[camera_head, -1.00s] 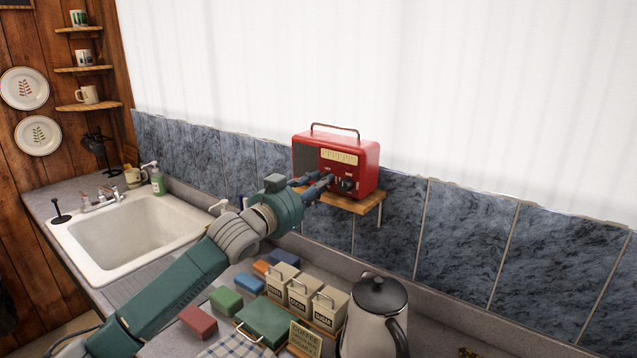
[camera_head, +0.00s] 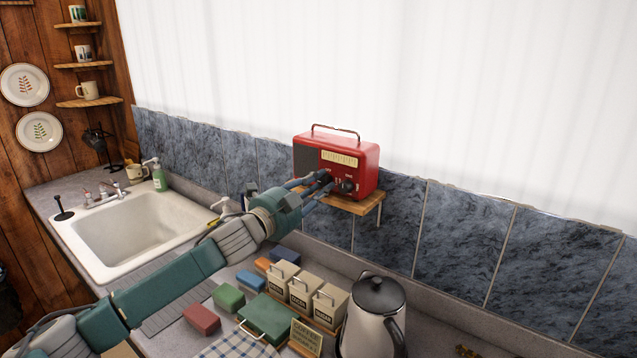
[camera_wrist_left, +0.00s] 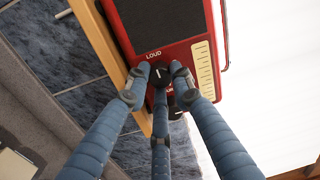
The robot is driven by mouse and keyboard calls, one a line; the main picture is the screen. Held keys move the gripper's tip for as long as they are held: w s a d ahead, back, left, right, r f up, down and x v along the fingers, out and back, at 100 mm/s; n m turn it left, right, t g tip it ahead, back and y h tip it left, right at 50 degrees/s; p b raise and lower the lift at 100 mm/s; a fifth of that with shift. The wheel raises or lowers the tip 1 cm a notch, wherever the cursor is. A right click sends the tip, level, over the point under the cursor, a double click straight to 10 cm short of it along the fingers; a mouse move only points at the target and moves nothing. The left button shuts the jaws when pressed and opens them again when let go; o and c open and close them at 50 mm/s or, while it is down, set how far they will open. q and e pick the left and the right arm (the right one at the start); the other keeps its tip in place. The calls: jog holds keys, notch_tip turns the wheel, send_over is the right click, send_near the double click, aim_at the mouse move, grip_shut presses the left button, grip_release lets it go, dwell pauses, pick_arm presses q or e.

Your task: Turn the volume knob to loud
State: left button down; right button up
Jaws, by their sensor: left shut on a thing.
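A red radio (camera_head: 366,172) with a dark speaker grille and a cream dial stands on a small wooden wall shelf (camera_head: 372,204). My left gripper (camera_head: 322,180) is at the radio's front, with its three fingers closed around the left one of two dark knobs. In the left wrist view, the gripper (camera_wrist_left: 162,76) holds this black knob (camera_wrist_left: 160,74), which bears a short white mark. The word LOUD is printed on the red front beside it. A second dark knob (camera_head: 348,187) is free, and partly hidden behind a finger in the wrist view. My right gripper is not in view.
Below the shelf, the counter holds several canisters (camera_head: 301,289), a kettle (camera_head: 373,318), coloured blocks (camera_head: 202,319) and a green box (camera_head: 267,317). A white sink (camera_head: 130,232) is at the left. The tiled wall is right behind the shelf.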

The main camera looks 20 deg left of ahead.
pick_arm(q)
jog(key=shift+m, duration=0.5)
jog(key=c, duration=1.5)
grip_release()
jog(key=shift+d, duration=0.15)
jog(key=shift+s, duration=0.1)
jog(key=shift+s+a+f, duration=0.1)
jog(key=shift+s+a, duration=0.2)
jog(key=shift+s, duration=0.05)
jog(key=v, duration=1.1)
jog(key=shift+d, duration=0.15)
